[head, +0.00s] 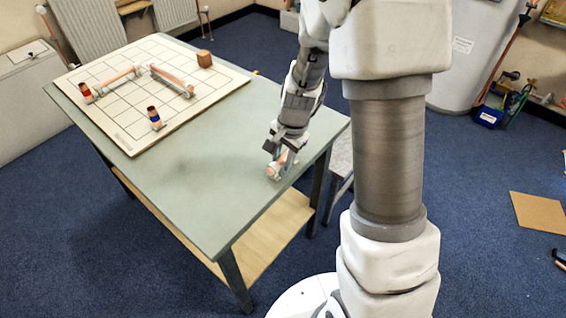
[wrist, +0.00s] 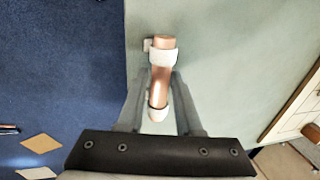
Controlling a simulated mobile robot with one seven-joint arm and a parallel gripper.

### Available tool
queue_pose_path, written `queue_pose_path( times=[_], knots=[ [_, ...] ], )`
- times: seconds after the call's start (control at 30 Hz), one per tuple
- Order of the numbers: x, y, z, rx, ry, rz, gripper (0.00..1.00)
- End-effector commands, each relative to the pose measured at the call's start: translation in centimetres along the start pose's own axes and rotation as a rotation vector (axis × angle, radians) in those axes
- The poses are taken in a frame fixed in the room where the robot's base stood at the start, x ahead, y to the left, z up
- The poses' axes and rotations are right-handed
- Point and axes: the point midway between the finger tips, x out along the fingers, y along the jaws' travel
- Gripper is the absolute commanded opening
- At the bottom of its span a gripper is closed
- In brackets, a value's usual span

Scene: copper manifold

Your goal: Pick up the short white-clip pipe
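The short white-clip pipe is a copper tube with white clips; it shows in the wrist view (wrist: 160,88) between my fingers, near a table edge. In the head view the pipe (head: 274,171) is small and partly covered by my gripper (head: 281,158), at the right edge of the grey-green table. In the wrist view my gripper (wrist: 161,78) has a finger close against each side of the pipe and looks shut on it. I cannot tell whether the pipe rests on the table or is slightly raised.
The near part of the tabletop (head: 205,180) is clear. A grey bench (head: 340,160) stands beside the table.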

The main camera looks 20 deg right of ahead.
Motion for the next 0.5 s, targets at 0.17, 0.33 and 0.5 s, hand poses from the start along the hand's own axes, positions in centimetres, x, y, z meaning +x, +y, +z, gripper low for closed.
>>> queue_pose_path(
  times=[0.17, 0.33, 0.5],
  knots=[
    [1.2, -0.02, -0.04, 0.0, 0.001, -0.001, 0.34],
    [1.12, -0.03, -0.03, -0.001, 0.001, -0.001, 0.27],
    [1.11, -0.03, -0.02, -0.001, 0.001, -0.001, 0.0]
  ],
)
